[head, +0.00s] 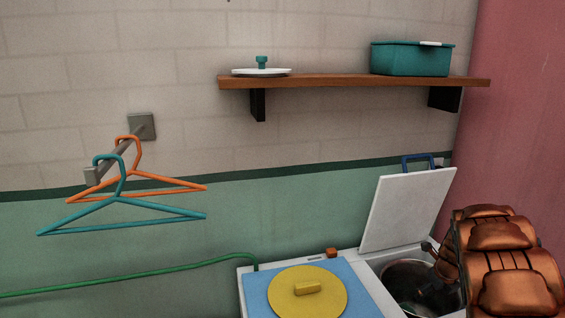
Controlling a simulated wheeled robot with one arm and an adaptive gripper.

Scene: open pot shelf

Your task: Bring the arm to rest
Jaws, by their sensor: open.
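My arm shows as bulky copper-coloured links at the lower right edge, in front of the right end of the white twin-tub machine (371,266). I cannot make out any gripper fingers; the arm's end is out of the picture or hidden behind its links. Nothing held can be seen.
A wooden shelf (340,83) bears a white lid with a teal knob (262,64) and a teal container (410,60). Two hangers (122,212) hang from a wall rail at left. The machine's white lid (408,208) stands open beside a yellow round lid (307,300).

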